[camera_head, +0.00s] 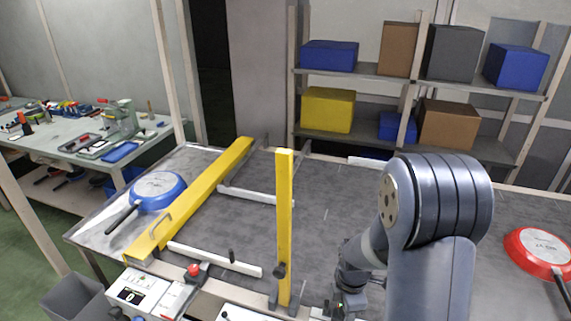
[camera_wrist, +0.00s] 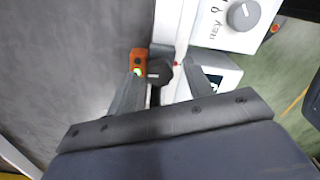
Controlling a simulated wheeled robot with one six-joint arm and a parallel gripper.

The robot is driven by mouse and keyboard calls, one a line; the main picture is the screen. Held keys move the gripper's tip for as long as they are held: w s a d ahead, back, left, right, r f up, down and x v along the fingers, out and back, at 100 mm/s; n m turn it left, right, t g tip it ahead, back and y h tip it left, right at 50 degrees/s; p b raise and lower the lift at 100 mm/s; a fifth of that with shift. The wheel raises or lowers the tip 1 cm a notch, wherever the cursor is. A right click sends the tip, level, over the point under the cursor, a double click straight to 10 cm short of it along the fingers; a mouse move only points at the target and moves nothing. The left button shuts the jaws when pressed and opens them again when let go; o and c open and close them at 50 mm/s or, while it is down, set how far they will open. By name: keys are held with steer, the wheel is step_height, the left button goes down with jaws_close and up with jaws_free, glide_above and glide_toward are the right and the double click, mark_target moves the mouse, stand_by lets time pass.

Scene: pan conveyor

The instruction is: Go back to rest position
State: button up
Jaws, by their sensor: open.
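My gripper (camera_wrist: 164,68) is open in the wrist view, its two fingers spread apart. Between and just beyond the fingertips is a black knob (camera_wrist: 159,70) beside a small orange box with a green light (camera_wrist: 138,62). I see nothing held. In the head view my grey arm reaches down at the right of centre, low over the near edge of the dark conveyor table (camera_head: 335,215). My arm hides part of the table there. A blue pan (camera_head: 158,188) lies upside down at the left, and a red pan (camera_head: 539,250) lies upside down at the right.
A long yellow bar (camera_head: 195,200) crosses the table at the left. A yellow post (camera_head: 284,225) stands upright left of my arm. A control box (camera_head: 142,292) sits at the near edge. Shelves with boxes (camera_head: 365,70) stand behind. A tool bench (camera_head: 90,140) is at far left.

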steer(key=n+p, duration=0.2)
steer(key=n, duration=0.2)
steer(key=shift+r, duration=0.9)
